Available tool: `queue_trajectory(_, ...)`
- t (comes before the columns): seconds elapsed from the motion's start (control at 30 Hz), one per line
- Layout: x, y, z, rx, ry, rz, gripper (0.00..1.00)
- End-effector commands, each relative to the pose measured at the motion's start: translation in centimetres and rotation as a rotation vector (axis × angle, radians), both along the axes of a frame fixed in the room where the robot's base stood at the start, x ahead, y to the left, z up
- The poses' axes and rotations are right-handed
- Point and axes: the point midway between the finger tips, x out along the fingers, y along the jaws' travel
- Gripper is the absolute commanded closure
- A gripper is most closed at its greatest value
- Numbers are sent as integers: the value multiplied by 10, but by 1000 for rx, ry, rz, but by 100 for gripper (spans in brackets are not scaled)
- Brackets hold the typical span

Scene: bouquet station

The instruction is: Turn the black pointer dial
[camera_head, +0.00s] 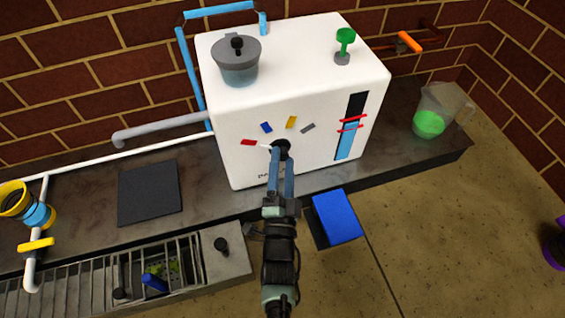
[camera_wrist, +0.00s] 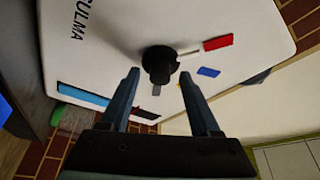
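The black pointer dial (camera_head: 283,147) is on the front of the white machine (camera_head: 235,120). It also shows in the wrist view (camera_wrist: 158,60). Its pale pointer aims at the red mark (camera_wrist: 218,42). Blue (camera_head: 266,127), yellow (camera_head: 291,122) and grey (camera_head: 308,128) marks also sit around the dial. My gripper (camera_head: 281,168) is open in front of the dial. In the wrist view its fingertips (camera_wrist: 159,75) are apart, with the dial between and beyond them. I see no clear contact. In the head view the fingers partly hide the dial's lower side.
A lidded grey pot (camera_head: 238,70) and a green-topped knob (camera_head: 344,42) are on the machine's top. A pitcher with green contents (camera_head: 433,118) stands on the counter at right. A blue block (camera_head: 338,216) is below the machine, near my arm.

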Motion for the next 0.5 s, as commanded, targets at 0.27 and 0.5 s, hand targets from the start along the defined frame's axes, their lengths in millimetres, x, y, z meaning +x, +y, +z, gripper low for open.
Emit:
queue_trajectory(0.27,-9,1,-1,0,3,2,37)
queue_trajectory(0.5,-56,2,-7,0,7,2,37)
